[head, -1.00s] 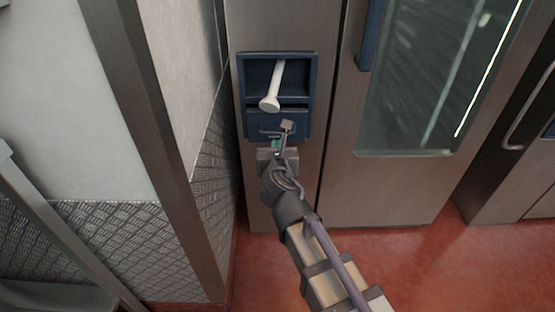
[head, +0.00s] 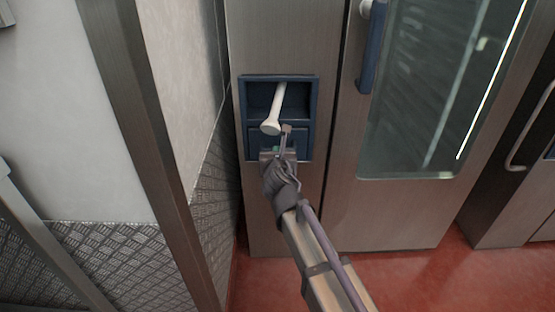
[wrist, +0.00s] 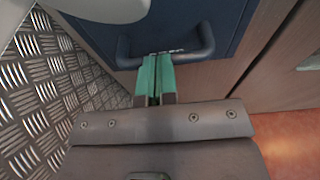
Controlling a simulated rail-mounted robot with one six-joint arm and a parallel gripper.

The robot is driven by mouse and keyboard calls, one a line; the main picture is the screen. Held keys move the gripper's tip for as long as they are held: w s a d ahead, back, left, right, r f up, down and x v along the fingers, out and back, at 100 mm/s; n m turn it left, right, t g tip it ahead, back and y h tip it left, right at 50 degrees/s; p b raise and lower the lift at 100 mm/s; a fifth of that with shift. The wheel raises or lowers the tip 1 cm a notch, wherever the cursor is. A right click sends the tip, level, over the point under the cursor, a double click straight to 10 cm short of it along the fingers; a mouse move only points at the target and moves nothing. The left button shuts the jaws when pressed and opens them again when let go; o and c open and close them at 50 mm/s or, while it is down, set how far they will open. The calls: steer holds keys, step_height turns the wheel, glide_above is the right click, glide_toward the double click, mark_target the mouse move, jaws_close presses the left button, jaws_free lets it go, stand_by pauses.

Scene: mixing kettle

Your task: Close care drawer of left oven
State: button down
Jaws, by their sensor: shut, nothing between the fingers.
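The left oven's care drawer (head: 261,139) is the dark blue front in the lower part of a blue recessed panel (head: 243,95). It looks about flush with the panel frame in the head view; any small gap is hard to tell. In the wrist view the blue drawer front (wrist: 215,18) fills the top, with its dark bar handle (wrist: 192,50) across it. My gripper (head: 283,150) is shut and empty, close in front of the drawer. Its green fingertips (wrist: 155,62) are at the handle's middle in the wrist view; I cannot tell whether they touch.
A white hand shower (head: 272,125) hangs in the compartment above the drawer, close to my gripper; its head (wrist: 110,8) shows in the wrist view. The glass oven door (head: 415,100) with blue handle (head: 374,50) is right.

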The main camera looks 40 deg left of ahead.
steer(key=shift+w+a+r, duration=0.1)
steer(key=shift+w+a, duration=0.45)
steer(key=shift+w, duration=0.15)
steer(key=shift+a, duration=0.1)
steer(key=p+v, duration=0.3)
steer(key=v, duration=1.1)
steer(key=shift+s+d, duration=0.3)
